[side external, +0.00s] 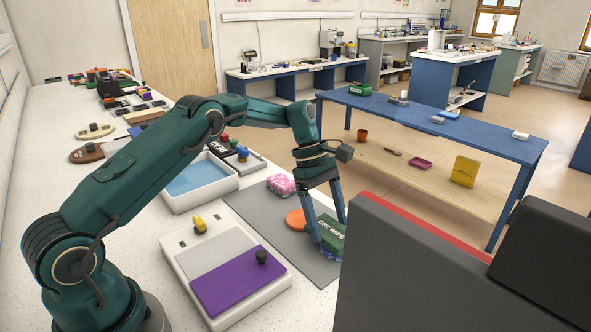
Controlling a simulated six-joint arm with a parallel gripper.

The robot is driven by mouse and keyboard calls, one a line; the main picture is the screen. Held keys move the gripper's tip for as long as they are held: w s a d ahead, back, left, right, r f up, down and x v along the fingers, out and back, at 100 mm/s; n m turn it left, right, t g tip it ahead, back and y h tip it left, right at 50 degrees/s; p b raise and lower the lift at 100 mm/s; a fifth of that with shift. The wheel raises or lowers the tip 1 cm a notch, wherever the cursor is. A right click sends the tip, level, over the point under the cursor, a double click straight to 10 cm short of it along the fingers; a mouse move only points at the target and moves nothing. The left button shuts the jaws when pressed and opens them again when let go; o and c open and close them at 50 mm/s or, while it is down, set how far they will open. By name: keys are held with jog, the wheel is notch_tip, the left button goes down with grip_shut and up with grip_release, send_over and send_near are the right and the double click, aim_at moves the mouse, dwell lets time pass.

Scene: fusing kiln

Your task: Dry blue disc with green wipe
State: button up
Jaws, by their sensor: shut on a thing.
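The green wipe (332,238), a block lettered "DRY WIPE", is at the right part of the grey mat (250,210). My gripper (329,230) points down with its fingers on either side of the wipe and is shut on it. An orange disc (296,220) lies on the mat just left of the wipe.
A pink patterned sponge (281,185) lies at the mat's back edge. A white tray of blue liquid (174,207) stands behind left. A white case with a purple panel (240,282) is in front. A large dark grey block (420,285) fills the right foreground.

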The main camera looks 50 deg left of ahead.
jog(key=shift+f, duration=0.5)
dwell(0.3)
jog(key=shift+d, duration=2.1)
jog(key=shift+a, duration=2.1)
jog(key=shift+d, duration=2.1)
jog(key=shift+a, duration=2.15)
